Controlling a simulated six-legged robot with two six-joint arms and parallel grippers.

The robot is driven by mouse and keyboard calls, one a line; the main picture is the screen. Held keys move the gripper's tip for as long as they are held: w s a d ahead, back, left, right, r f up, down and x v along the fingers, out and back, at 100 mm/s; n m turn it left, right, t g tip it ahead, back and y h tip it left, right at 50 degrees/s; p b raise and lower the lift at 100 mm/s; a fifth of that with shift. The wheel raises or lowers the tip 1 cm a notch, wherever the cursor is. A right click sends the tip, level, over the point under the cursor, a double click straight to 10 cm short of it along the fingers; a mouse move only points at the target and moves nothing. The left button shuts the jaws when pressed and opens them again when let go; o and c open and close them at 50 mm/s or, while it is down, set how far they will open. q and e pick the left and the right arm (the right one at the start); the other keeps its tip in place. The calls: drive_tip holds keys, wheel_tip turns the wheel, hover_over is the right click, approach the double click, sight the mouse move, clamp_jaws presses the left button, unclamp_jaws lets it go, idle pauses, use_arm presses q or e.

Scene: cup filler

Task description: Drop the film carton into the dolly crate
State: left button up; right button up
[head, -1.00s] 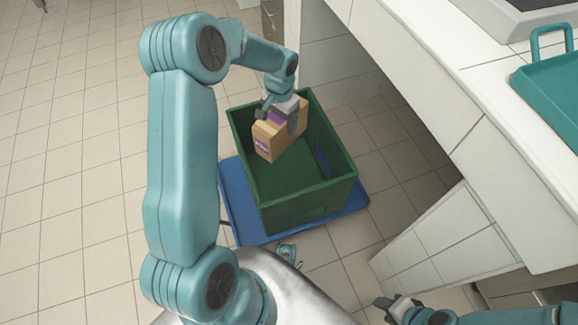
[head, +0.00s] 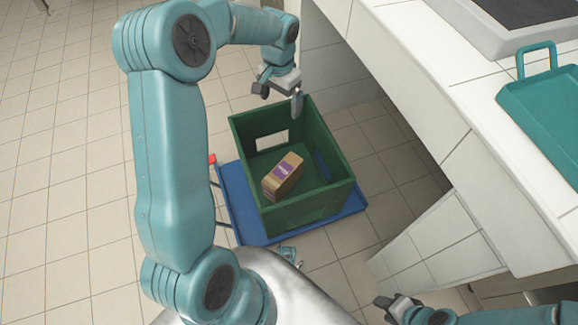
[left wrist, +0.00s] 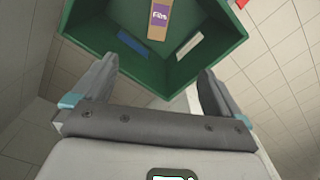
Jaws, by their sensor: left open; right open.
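The film carton (head: 283,177), a tan box with a purple label, lies inside the green dolly crate (head: 308,205). The left wrist view also shows the carton (left wrist: 160,18) within the crate (left wrist: 92,32), its label reading "Film". The crate stands on a blue dolly (head: 238,212). My left gripper (head: 279,97) is open and empty above the crate's far edge, apart from the carton. Its two fingers frame the lower part of the left wrist view. My right gripper (head: 392,304) is open and empty at the bottom right, away from the crate.
A white tiled counter (head: 470,110) stands to the right of the crate, with a teal tray (head: 545,115) on top. Open tiled floor (head: 70,150) lies to the left.

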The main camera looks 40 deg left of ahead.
use_arm(q)
wheel_tip(320, 180, up, 4)
drive_tip(key=shift+r+p, duration=0.25)
drive_tip(key=shift+p, duration=0.2)
